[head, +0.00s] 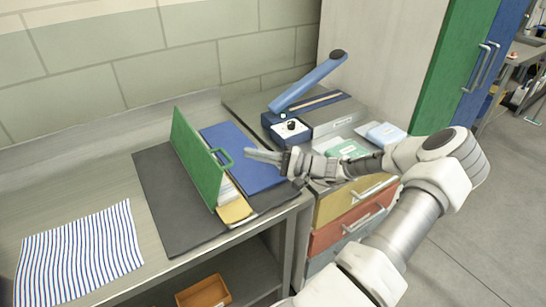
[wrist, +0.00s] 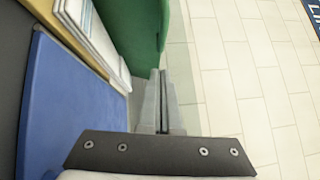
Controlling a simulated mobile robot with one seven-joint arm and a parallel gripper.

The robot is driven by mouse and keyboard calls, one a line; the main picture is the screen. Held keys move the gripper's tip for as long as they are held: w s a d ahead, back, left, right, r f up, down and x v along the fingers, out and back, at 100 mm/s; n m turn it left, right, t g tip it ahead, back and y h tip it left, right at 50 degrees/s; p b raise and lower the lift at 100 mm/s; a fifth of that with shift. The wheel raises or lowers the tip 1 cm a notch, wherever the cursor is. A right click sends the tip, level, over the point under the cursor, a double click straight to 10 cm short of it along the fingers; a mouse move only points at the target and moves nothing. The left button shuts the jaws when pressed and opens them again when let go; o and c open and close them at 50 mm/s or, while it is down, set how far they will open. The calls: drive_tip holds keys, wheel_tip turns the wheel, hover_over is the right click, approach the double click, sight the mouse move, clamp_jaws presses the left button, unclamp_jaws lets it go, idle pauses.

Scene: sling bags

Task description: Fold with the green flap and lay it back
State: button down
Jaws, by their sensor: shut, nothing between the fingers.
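The green flap (head: 196,155) stands up on edge, leaning slightly, on the dark mat (head: 165,200). The blue panel (wrist: 65,110) shows at left.
A striped cloth (head: 80,252) lies on the bench at left. A blue-handled press (head: 305,92) stands behind and right, with green and pale-blue packs (head: 382,135) near it. Coloured drawers (head: 350,205) are under the bench's right part. An orange-brown bin (head: 203,292) is on the lower shelf.

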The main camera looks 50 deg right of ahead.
drive_tip(key=shift+w+a+r, duration=0.15)
drive_tip(key=shift+w+a, duration=0.05)
drive_tip(key=shift+a, duration=0.75)
drive_tip(key=shift+w+a+r, duration=0.15)
drive_tip(key=shift+a, duration=0.8)
drive_tip(key=shift+r, duration=0.1)
